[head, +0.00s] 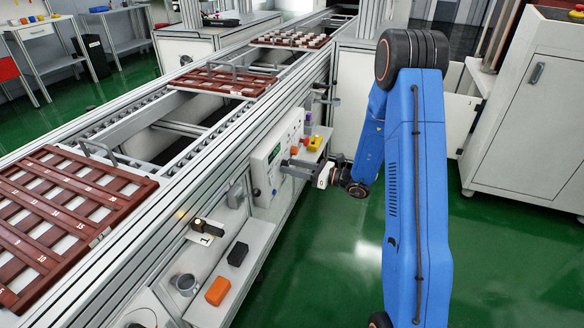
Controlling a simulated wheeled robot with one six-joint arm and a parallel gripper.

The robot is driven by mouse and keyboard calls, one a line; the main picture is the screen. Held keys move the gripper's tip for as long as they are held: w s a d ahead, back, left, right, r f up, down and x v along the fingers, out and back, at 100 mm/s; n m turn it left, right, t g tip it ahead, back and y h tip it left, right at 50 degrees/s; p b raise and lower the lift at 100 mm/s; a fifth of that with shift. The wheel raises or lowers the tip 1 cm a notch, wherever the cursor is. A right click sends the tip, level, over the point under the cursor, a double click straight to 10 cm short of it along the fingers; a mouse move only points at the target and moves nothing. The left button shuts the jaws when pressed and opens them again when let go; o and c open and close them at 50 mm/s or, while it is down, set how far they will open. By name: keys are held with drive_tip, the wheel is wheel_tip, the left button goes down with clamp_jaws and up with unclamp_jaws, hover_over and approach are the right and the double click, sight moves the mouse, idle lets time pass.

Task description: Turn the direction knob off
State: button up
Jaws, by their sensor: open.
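A white control panel (268,172) is fixed to the side of the conveyor, with small buttons and a dark display on its face. My gripper (291,168) is open, its jaws pointing left at the panel's right part, close to its face. I cannot tell whether the jaws touch anything or stand around a knob. The direction knob cannot be made out; the jaws may hide it. A black-handled switch (207,227) sits on a plate lower left along the conveyor, apart from my gripper.
Yellow and red items (314,143) stand right of the panel. Brown trays (130,190) lie on the conveyor. The green floor (320,265) is clear.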

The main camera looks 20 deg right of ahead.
drive_tip(key=shift+a, duration=0.1)
drive_tip(key=shift+c, duration=0.3)
drive_tip(key=c, duration=1)
drive_tip(key=shift+n, duration=0.4)
drive_tip(key=n, duration=0.7)
drive_tip(key=shift+n, duration=0.6)
drive_tip(key=o, duration=1.1)
drive_tip(key=shift+c, duration=0.2)
